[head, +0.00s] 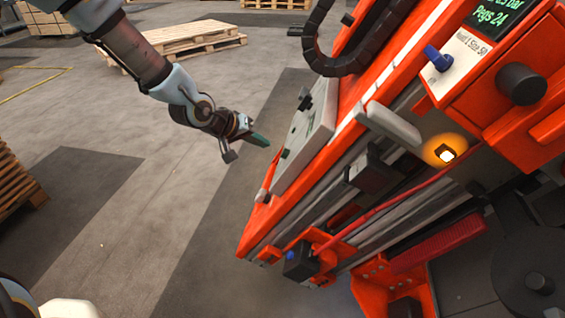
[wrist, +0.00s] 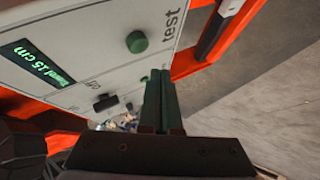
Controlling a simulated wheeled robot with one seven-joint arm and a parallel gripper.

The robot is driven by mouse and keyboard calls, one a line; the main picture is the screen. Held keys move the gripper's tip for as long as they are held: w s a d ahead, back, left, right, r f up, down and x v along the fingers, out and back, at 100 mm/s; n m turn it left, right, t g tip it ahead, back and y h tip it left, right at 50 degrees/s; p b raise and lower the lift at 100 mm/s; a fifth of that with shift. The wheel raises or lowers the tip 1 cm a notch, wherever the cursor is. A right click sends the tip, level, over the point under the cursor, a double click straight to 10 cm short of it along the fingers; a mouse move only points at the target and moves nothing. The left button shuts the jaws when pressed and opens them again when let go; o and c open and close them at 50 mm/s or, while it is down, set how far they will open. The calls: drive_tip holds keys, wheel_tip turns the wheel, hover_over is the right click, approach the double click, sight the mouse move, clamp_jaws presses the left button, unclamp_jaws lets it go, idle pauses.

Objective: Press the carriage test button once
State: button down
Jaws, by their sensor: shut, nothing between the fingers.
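A round dark green button (wrist: 137,41) sticks out of a pale grey panel (wrist: 75,50) in the wrist view, with the word "test" printed beside it. The panel also shows in the head view (head: 318,128), on the side of the orange machine, seen at a steep angle. My gripper (head: 261,140) is just left of this panel in the head view. In the wrist view my gripper (wrist: 160,74) has its two dark green fingers shut together and empty. Their tips are below and right of the button in the picture, apart from it as far as I can tell.
The panel also carries a green-lit display (wrist: 40,62) and a black switch (wrist: 105,103). The machine has a lit orange lamp (head: 446,154) and a blue knob (head: 438,58). Open floor lies left.

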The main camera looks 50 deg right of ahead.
sight(285, 153)
drive_tip(key=shift+s+d+f+b, duration=0.25)
drive_tip(key=shift+s+d+f, duration=0.05)
drive_tip(key=shift+s, duration=0.15)
drive_tip(key=shift+s+d+f+b, duration=0.25)
drive_tip(key=shift+s+d, duration=0.05)
drive_tip(key=shift+s, duration=0.15)
idle(1.5)
drive_tip(key=shift+s+d+f, duration=0.2)
drive_tip(key=shift+s, duration=0.1)
drive_tip(key=shift+s+d+f+b, duration=0.25)
drive_tip(key=shift+s+b, duration=0.15)
drive_tip(key=shift+b, duration=0.05)
idle(0.8)
drive_tip(key=shift+r, duration=0.1)
drive_tip(key=shift+w+a+r+p, duration=0.45)
drive_tip(key=shift+w+p, duration=0.25)
drive_tip(key=shift+p, duration=0.2)
drive_tip(key=shift+f, duration=0.1)
